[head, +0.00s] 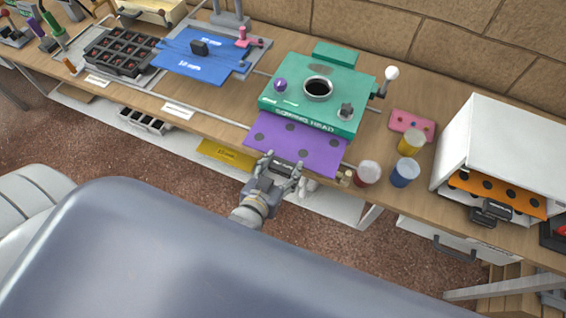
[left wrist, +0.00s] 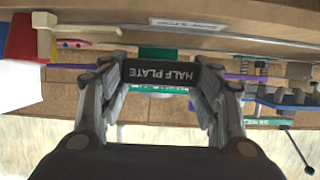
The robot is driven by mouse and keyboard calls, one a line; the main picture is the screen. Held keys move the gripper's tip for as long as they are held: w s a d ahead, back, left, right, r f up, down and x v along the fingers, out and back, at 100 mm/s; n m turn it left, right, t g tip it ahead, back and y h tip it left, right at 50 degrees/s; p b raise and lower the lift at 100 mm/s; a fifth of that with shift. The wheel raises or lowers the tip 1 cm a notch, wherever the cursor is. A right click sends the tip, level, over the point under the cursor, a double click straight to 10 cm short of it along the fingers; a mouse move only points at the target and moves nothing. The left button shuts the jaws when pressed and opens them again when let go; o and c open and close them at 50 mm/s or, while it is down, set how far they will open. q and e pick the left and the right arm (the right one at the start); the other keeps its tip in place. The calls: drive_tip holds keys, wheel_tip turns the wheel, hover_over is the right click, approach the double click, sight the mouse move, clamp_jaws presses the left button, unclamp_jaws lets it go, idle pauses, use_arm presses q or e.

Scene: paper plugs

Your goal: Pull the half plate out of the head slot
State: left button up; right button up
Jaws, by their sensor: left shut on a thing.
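The half plate (head: 293,141) is a purple sheet with dark round spots. It sticks out from the front of the green sowing head (head: 312,97) in the head view, its back edge hidden under the head. My left gripper (head: 282,168) is shut on the plate's dark front handle. In the left wrist view the handle reads "HALF PLATE" (left wrist: 161,75) and sits between the fingers of my left gripper (left wrist: 161,88). The purple plate edge shows to both sides there. My right gripper is not in view.
Red (head: 368,173), blue (head: 405,172) and yellow (head: 409,143) jars stand right of the plate. A white box (head: 505,140) with an orange spotted plate (head: 497,190) is farther right. A blue plate (head: 195,53) and dark tray (head: 121,50) lie left. Open floor lies before the bench.

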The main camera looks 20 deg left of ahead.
use_arm(q)
drive_tip(key=s+p, duration=0.2)
drive_tip(key=s, duration=0.4)
drive_tip(key=shift+s+a, duration=0.15)
drive_tip(key=shift+s, duration=0.2)
idle(1.2)
drive_tip(key=shift+s, duration=1.25)
drive_tip(key=shift+p, duration=0.3)
drive_tip(key=shift+s, duration=0.15)
drive_tip(key=s, duration=0.2)
drive_tip(key=shift+s+p, duration=0.3)
drive_tip(key=shift+s, duration=0.1)
drive_tip(key=shift+w+a, duration=0.1)
